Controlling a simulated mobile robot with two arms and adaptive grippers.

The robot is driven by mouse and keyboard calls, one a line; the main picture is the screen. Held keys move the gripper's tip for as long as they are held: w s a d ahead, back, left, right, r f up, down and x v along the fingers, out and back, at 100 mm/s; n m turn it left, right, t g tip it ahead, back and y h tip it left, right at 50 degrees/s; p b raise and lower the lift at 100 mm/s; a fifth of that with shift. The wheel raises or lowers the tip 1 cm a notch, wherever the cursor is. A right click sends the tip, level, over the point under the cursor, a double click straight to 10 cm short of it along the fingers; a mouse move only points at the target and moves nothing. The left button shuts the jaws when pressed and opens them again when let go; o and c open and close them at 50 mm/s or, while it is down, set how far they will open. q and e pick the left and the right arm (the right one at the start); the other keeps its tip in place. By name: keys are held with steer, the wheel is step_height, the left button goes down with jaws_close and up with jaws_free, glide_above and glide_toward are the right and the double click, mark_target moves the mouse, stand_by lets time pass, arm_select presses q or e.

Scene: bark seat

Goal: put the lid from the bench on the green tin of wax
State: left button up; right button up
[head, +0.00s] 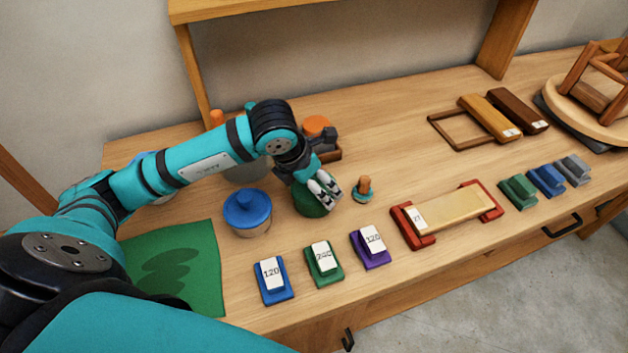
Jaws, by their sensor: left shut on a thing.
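My left gripper (328,192) reaches in from the left and points down over a round green thing (308,205) on the bench. The green thing looks like the green tin with its lid, but my fingers cover much of it. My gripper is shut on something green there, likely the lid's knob. I cannot tell whether the lid rests on the tin or is held just above it. A blue-lidded tin (247,213) stands to the left. My right gripper is not in view.
A small teal piece with an orange knob (364,188) stands close right of my gripper. Blue (273,281), green (324,263) and purple (371,247) labelled blocks lie in front. A red-ended holder (448,214) is farther right. A green cloth (185,268) lies at left.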

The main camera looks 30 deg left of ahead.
arm_select(q)
steer(key=shift+f, duration=0.3)
steer(key=o, duration=0.8)
steer(key=shift+r, duration=0.2)
steer(key=shift+r+p, duration=1.3)
steer(key=shift+r, duration=1.2)
steer(key=shift+r+p, duration=0.45)
steer(key=shift+r, duration=0.45)
steer(key=shift+s+f, duration=0.1)
